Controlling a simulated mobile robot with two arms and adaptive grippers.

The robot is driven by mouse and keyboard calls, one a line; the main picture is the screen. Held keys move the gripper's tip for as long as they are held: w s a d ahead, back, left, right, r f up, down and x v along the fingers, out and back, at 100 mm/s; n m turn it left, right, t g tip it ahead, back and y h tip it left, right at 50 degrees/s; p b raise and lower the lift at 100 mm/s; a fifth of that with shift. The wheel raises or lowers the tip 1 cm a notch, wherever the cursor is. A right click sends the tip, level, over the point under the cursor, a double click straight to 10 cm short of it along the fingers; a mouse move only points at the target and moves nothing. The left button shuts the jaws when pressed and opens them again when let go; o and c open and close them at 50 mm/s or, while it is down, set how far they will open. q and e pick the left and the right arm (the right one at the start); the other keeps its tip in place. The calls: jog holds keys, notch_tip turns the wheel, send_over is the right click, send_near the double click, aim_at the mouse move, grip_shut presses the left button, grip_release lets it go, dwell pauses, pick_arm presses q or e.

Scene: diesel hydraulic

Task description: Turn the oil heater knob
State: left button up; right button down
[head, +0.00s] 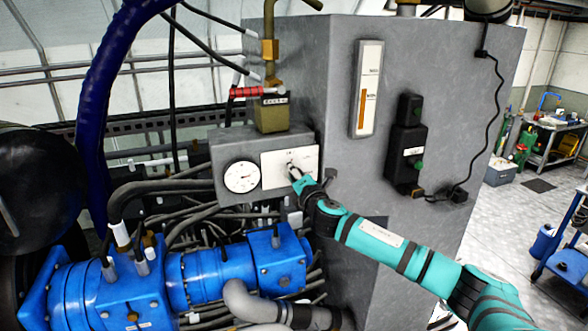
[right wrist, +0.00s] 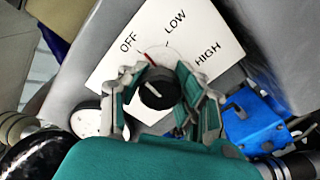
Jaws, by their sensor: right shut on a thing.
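The oil heater knob (right wrist: 157,88) is a round black knob with a white line across its face. It sits on a white label plate (right wrist: 210,28) marked OFF, LOW and HIGH, on the grey control box (head: 228,153). My right gripper (head: 294,170) reaches the plate from the lower right and hides most of the knob in the head view. In the right wrist view the fingers of my right gripper (right wrist: 158,92) stand on either side of the knob, shut on it. A red mark shows on the plate near OFF. Which setting the knob points to I cannot tell. My left gripper is not in view.
A round white gauge (head: 241,177) is left of the plate. Blue machinery (head: 190,280) and dark hoses lie below. A grey cabinet (head: 450,110) with a level indicator (head: 367,88) and a black switch box (head: 407,143) stands to the right. Open floor lies beyond it.

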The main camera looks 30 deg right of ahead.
jog(key=shift+a+f+n, duration=0.15)
jog(key=shift+f+n, duration=0.25)
jog(key=shift+n, duration=0.3)
jog(key=shift+p, duration=0.3)
jog(key=c, duration=1.2)
grip_release()
jog(key=shift+s, duration=0.1)
jog(key=o, duration=0.3)
jog(key=shift+r, duration=0.15)
jog(key=shift+o, duration=0.2)
jog(key=shift+r, duration=0.1)
jog(key=v, duration=1.2)
